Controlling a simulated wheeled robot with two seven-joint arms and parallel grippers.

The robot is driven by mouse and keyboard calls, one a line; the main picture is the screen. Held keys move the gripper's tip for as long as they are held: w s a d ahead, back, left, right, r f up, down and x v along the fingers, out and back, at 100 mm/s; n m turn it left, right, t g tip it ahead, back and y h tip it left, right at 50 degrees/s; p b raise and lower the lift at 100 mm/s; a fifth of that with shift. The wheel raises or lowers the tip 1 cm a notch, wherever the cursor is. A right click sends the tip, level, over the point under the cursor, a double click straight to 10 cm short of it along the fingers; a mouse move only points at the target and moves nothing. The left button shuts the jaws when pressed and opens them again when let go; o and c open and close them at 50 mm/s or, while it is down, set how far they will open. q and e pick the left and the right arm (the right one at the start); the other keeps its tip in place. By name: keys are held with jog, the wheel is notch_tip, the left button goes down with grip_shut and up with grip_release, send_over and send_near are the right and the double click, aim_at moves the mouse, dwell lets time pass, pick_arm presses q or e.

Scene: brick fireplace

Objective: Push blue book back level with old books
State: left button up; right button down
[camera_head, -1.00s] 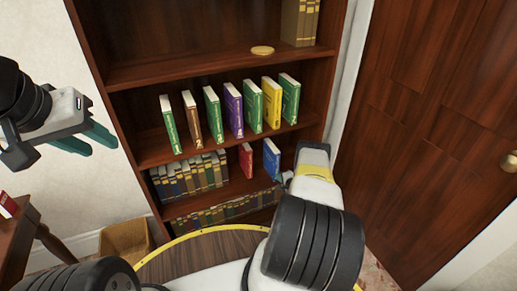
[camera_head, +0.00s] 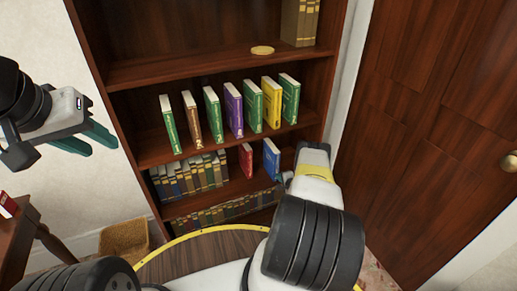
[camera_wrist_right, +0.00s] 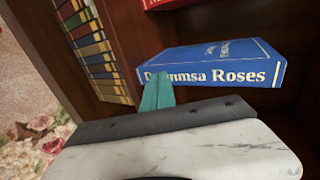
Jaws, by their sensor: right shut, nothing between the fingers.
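The blue book (camera_head: 271,159) stands upright on the shelf below the numbered books, to the right of a red book (camera_head: 246,160). In the right wrist view the blue book (camera_wrist_right: 220,64) shows its spine with white lettering, and it sticks out from the shelf. My right gripper (camera_wrist_right: 158,90) is shut and empty, its teal fingertips at the lower part of the spine; I cannot tell whether they touch. In the head view my wrist mostly hides these fingers. My left gripper (camera_head: 92,142) is open and empty, left of the bookcase.
Old books (camera_head: 187,177) stand in a row at the left of the blue book's shelf. Several numbered books (camera_head: 234,111) stand on the shelf above. A gold disc (camera_head: 262,50) lies higher up. A wooden door (camera_head: 430,120) is at right, a basket (camera_head: 125,238) at lower left.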

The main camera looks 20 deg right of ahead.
aim_at(276, 172)
jog(key=shift+w, duration=0.15)
jog(key=shift+w+a, duration=0.15)
jog(key=shift+w, duration=1.8)
jog(key=shift+w+a+f, duration=0.1)
jog(key=shift+w+a, duration=0.05)
jog(key=shift+w, duration=1.5)
jog(key=shift+s+d, duration=0.25)
jog(key=shift+s, duration=0.25)
jog(key=s, duration=0.9)
jog(key=shift+d, duration=0.2)
